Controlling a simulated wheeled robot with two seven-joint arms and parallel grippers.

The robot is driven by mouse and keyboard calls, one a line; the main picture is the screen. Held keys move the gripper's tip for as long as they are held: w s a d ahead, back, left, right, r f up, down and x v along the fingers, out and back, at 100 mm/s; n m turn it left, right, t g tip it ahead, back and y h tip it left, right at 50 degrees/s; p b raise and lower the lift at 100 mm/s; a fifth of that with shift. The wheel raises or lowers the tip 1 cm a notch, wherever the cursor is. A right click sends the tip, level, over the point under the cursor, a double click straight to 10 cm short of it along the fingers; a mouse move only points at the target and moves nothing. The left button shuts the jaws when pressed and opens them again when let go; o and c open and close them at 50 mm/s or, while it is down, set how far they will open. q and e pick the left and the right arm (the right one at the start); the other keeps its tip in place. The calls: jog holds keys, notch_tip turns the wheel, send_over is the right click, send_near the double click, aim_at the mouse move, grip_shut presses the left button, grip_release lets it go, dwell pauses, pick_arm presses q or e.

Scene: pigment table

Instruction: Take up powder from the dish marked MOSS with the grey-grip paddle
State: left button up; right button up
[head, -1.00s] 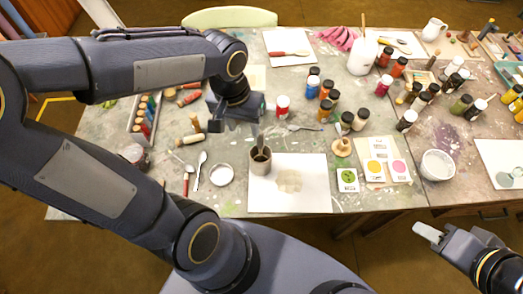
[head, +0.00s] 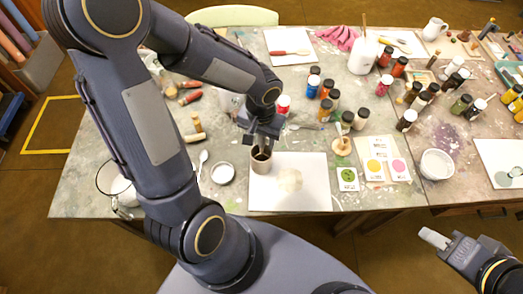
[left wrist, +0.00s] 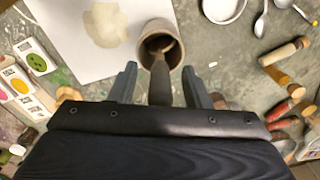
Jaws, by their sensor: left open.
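A brown cup (head: 261,164) stands at the left edge of a white sheet; it also shows in the left wrist view (left wrist: 160,43). A grey-grip tool (left wrist: 160,78), its working end hidden, stands in the cup. My left gripper (head: 263,143) is directly over the cup. In the left wrist view its open fingers (left wrist: 160,86) are on either side of the grey grip, with gaps visible. A card with a green round patch (head: 348,178) lies right of the sheet; its lettering is too small to read. My right gripper (head: 434,238) is off the table's front edge.
The white sheet (head: 315,195) has a pale beige stain. Cards with yellow and pink patches (head: 386,170) and a wooden stand (head: 341,147) are to the right. A white dish (head: 223,173) and spoons lie left of the cup. Several pigment bottles stand behind.

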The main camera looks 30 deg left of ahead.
pick_arm(q)
grip_shut()
notch_tip(320, 180, up, 10)
jog(key=shift+r, duration=0.1)
dwell(0.6)
